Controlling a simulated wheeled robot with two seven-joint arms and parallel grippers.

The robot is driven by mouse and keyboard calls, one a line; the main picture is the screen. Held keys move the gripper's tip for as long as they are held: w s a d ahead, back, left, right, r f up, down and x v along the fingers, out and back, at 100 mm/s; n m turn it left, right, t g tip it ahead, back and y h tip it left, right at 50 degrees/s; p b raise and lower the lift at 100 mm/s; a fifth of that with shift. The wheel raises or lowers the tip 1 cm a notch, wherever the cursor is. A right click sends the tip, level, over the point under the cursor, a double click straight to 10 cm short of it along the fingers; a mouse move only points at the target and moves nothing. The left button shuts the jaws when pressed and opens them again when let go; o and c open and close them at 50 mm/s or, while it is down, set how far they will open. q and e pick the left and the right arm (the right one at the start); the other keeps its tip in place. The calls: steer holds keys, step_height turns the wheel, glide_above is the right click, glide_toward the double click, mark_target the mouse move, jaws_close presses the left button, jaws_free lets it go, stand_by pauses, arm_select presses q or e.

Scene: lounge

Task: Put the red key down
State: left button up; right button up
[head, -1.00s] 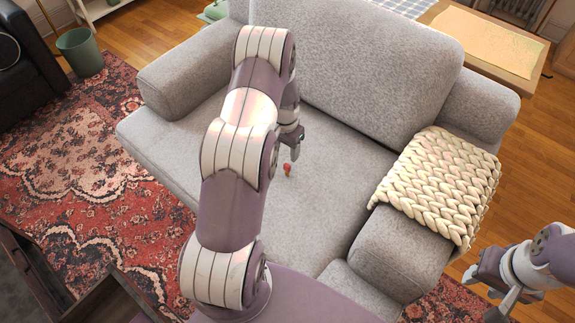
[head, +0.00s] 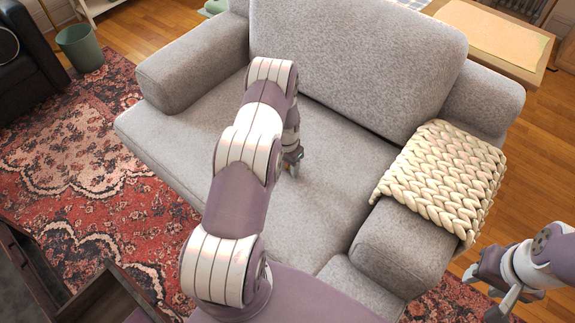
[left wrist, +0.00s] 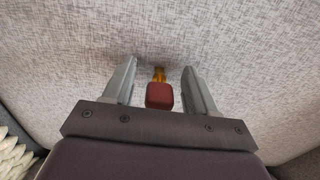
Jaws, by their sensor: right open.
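The red key (left wrist: 159,95) shows in the left wrist view as a red block with a brass-coloured part beyond it, at the sofa seat (head: 200,125). My left gripper (left wrist: 160,82) is open around it, one finger on each side, with a gap between the key and each finger. In the head view my left gripper (head: 292,165) is low at the seat and mostly hides the key. My right gripper (head: 484,294) is open and empty at the lower right, beyond the sofa arm.
A cream knitted blanket (head: 445,180) lies over the sofa's right arm. The seat around the gripper is clear. A wooden table (head: 495,35) stands behind at the right. A green bin (head: 78,47) and a patterned red rug (head: 85,150) are at the left.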

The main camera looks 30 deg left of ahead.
arm_select(q)
jaws_close()
